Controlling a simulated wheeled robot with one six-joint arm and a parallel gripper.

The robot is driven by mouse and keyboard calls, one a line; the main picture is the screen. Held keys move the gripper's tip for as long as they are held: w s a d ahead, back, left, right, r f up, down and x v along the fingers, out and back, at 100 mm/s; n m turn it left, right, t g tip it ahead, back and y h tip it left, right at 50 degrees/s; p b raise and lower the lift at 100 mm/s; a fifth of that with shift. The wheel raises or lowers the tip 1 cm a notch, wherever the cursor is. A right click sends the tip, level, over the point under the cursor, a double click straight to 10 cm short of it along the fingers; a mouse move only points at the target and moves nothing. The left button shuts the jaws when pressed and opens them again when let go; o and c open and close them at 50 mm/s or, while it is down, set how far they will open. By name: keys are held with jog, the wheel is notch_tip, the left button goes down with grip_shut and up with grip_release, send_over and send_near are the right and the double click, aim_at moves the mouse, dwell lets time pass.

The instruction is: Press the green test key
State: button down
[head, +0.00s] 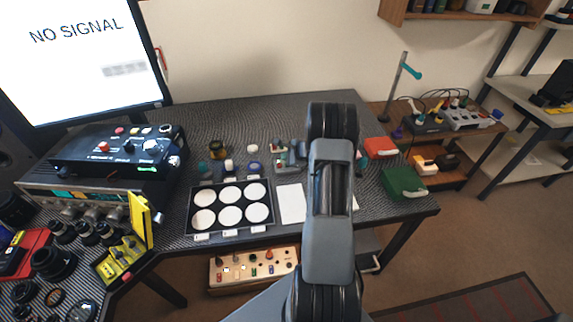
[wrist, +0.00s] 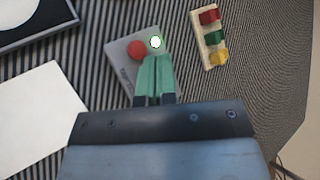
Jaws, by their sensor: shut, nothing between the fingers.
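In the wrist view, a small grey panel (wrist: 122,60) lies on the dark striped tabletop with a round red button (wrist: 137,50). Right of the button is a small round key (wrist: 155,42) with a bright white face and a green rim. My gripper (wrist: 156,57) has green fingers shut together and empty. Their tips appear just below the green-rimmed key in the picture and cover part of the panel. I cannot tell whether they touch it. In the head view my own arm hides the gripper and the panel.
A wooden strip with red, green and yellow blocks (wrist: 211,38) lies right of the panel. White paper (wrist: 32,117) lies to its left. A black tray of white discs (head: 237,184) stands further left. Red (head: 380,147) and green (head: 403,184) boxes are by the table's right end.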

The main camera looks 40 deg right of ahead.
jog(key=shift+f+b, duration=0.2)
jog(key=shift+b, duration=0.15)
jog(key=shift+f+b, duration=0.25)
jog(key=shift+b, duration=0.15)
jog(key=shift+s+f+b, duration=0.1)
jog(key=shift+f+b, duration=0.3)
jog(key=shift+b, duration=0.1)
dwell(0.8)
jog(key=shift+r, duration=0.1)
jog(key=shift+r+p, duration=0.4)
jog(key=shift+r, duration=0.35)
jog(key=shift+r, duration=0.15)
jog(key=shift+r+p, duration=1.6)
jog(key=shift+r, duration=0.8)
